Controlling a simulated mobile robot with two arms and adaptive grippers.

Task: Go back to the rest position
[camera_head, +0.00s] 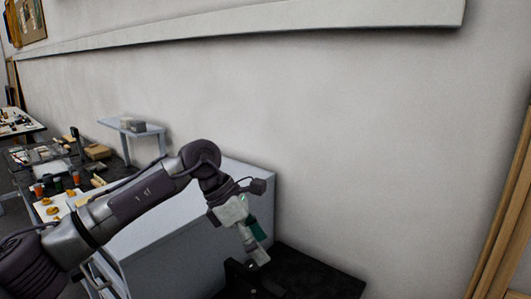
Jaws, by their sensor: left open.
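My left arm comes in from the left and bends down at the wrist. My left gripper (258,256) is open and points down near the lower middle of the picture. It is in front of a pale grey cabinet or bench (180,245) and over a black surface (305,273). I see nothing clearly held in it. Its fingertips are small and dark against the black surface, so contact below cannot be told. My right gripper is not in view.
A worktable (30,178) with jars, small orange-yellow pieces and tools stands at the left, partly behind my arm. A small grey shelf (133,127) holds grey blocks. Wooden boards (503,220) lean at the right. The wall (350,130) between is bare.

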